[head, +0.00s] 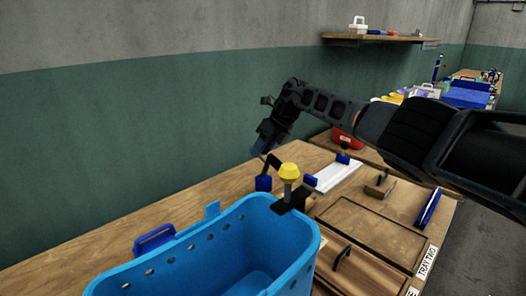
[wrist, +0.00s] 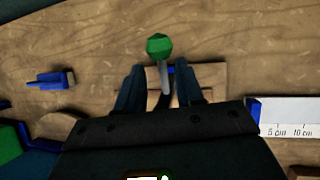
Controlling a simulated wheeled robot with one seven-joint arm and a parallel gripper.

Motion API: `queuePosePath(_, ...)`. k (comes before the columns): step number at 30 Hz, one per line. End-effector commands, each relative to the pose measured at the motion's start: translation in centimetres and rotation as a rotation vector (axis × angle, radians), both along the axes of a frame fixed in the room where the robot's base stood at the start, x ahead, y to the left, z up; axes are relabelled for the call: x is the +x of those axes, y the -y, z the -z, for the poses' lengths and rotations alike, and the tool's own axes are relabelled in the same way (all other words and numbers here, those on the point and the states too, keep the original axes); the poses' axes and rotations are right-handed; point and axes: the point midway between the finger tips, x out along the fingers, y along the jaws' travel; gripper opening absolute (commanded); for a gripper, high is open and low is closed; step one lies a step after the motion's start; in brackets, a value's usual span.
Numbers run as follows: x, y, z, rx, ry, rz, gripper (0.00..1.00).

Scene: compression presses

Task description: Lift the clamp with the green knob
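The green knob (wrist: 159,45) of the clamp shows in the wrist view at the upper middle, on top of a grey-green stem (wrist: 167,75). Pale wooden pieces (wrist: 153,77) lie around the stem. My gripper (wrist: 160,82) is open, with one dark finger on each side of the stem and wood; I cannot tell whether they touch. The lower part of the clamp is hidden behind the gripper body. In the head view my gripper (head: 262,147) points down over the bench near the wall, and the green knob cannot be made out.
A blue basket (head: 222,240) stands in the foreground, with a yellow-knobbed clamp (head: 289,172) beside its rim. A white scale board (head: 337,176) lies to the right, also seen in the wrist view (wrist: 295,116). A small blue item (wrist: 52,79) lies left. Wooden trays (head: 372,235) fill the bench's right.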

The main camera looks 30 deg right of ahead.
Motion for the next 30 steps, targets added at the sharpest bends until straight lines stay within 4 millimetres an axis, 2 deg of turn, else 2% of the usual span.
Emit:
queuePosePath(8, -0.3, 0.3, 0.2, -0.002, -0.007, 0.001, 0.37)
queuePosePath(14, -1.0, 1.0, -1.7, -0.002, -0.006, 0.002, 0.37)
queuePosePath(22, -2.4, 2.2, -5.2, -0.002, -0.004, -0.001, 0.37)
queuePosePath(30, -2.9, 2.5, -6.5, -0.001, -0.005, 0.000, 0.37)
